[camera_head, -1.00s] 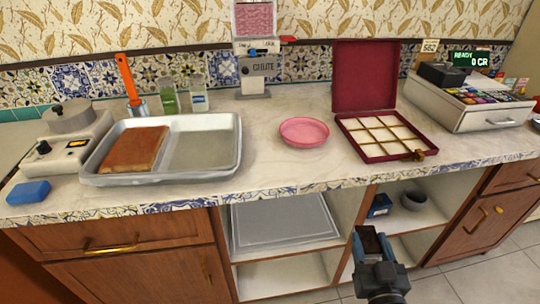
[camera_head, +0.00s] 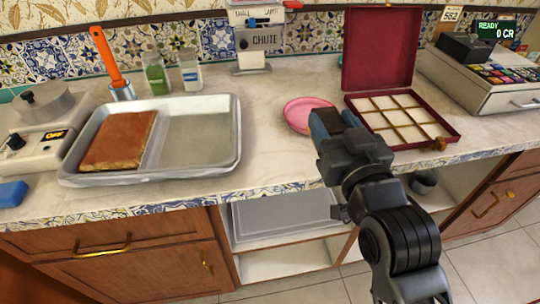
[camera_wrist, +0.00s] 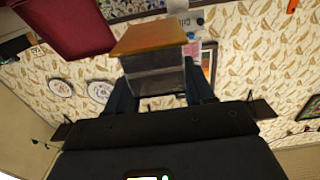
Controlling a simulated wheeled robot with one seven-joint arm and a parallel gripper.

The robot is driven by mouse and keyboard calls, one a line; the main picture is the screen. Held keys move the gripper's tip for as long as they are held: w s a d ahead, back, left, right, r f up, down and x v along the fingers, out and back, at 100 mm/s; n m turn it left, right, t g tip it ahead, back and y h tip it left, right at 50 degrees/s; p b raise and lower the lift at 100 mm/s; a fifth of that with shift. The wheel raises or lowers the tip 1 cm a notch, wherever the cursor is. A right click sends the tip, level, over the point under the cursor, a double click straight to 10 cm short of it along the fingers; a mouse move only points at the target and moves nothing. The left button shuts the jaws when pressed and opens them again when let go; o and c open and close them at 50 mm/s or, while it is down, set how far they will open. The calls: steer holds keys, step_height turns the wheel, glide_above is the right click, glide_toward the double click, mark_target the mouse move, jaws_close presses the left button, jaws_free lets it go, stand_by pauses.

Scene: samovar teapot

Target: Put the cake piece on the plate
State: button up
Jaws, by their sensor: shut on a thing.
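My gripper (camera_head: 333,121) is shut on the cake piece (camera_head: 339,118), a small dark brown block between its blue fingers. In the wrist view the cake piece (camera_wrist: 150,42) shows an orange-brown top and a greyish side between the fingers. The pink round plate (camera_head: 305,112) lies on the counter, bare where I see it. In the head view my gripper overlaps the plate's right front edge. I cannot tell how high the cake piece is above the counter.
A maroon open box (camera_head: 402,138) with a gridded inside stands right of the plate, its lid up. A grey tray (camera_head: 240,150) with a brown slab (camera_head: 118,140) lies to the left. The chute device (camera_head: 258,42) stands behind. The counter between tray and plate is clear.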

steer(key=w+a+f, duration=0.1)
steer(key=a+f, duration=0.1)
steer(key=a, duration=0.1)
steer(key=w+a+f+b, duration=0.1)
steer(key=w+a+f, duration=0.1)
steer(key=a, duration=0.2)
steer(key=w+a+f+b, duration=0.1)
steer(key=a+f, duration=0.2)
steer(key=shift+w+a, duration=0.25)
steer(key=shift+a, duration=0.05)
steer(key=shift+f+b, duration=0.35)
steer(key=shift+f, duration=1.45)
steer(key=shift+f, duration=0.2)
steer(key=o, duration=1.1)
steer(key=shift+c, duration=0.2)
steer(key=b+v, duration=0.1)
steer(key=v, duration=0.6)
steer(key=shift+s+r, duration=0.2)
steer(key=shift+s, duration=0.2)
